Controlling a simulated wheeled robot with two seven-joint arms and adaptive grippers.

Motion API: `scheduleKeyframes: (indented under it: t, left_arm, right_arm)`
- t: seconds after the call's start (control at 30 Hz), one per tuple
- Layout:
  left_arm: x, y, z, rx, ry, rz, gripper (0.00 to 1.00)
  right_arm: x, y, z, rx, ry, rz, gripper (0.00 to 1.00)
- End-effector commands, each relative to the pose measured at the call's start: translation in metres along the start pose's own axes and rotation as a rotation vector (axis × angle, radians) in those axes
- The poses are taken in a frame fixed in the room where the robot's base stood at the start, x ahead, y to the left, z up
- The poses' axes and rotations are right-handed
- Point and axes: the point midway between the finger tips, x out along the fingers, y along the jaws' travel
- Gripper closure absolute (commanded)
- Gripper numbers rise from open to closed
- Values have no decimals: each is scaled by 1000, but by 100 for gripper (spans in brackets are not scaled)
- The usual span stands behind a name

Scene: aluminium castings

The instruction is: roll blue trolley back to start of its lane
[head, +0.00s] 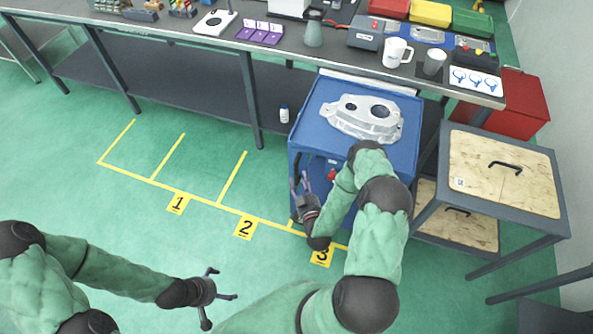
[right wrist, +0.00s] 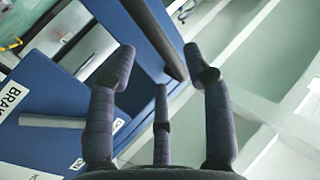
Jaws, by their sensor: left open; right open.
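The blue trolley (head: 318,98) stands at lane 3, its back end up against the workbench. A silver aluminium casting (head: 352,117) lies on its top. My right gripper (head: 304,181) is open at the trolley's near left side, and my right arm hides part of the trolley's front. In the right wrist view the open fingers (right wrist: 165,70) are on either side of the end of a dark bar (right wrist: 152,36), in front of the trolley's blue panel (right wrist: 40,92). I cannot tell whether they touch the bar. My left gripper (head: 221,288) is open and empty above the green floor.
Yellow floor lines mark lanes with plates 1 (head: 177,203), 2 (head: 245,228) and 3 (head: 322,256). Lanes 1 and 2 are clear. A wood-topped grey cart (head: 549,188) stands right of the trolley. The workbench (head: 180,28) runs behind; a small bottle (head: 284,114) stands under it.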

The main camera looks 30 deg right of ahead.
Motion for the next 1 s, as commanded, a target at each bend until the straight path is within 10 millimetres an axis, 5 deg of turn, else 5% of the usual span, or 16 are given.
scheduleKeyframes:
  t: [0.3,0.73,0.9,1.0]
  left_arm:
    - [8,-3,0,0,0,0,0]
    - [8,-3,0,0,0,0,0]
    - [8,-3,0,0,0,0,0]
    - [8,-3,0,0,0,0,0]
  right_arm:
    - [44,-1,1,0,0,-2,49]
    - [52,0,0,1,-2,-1,49]
    - [52,0,0,1,-2,-1,97]
    - [52,0,0,1,-2,-1,100]
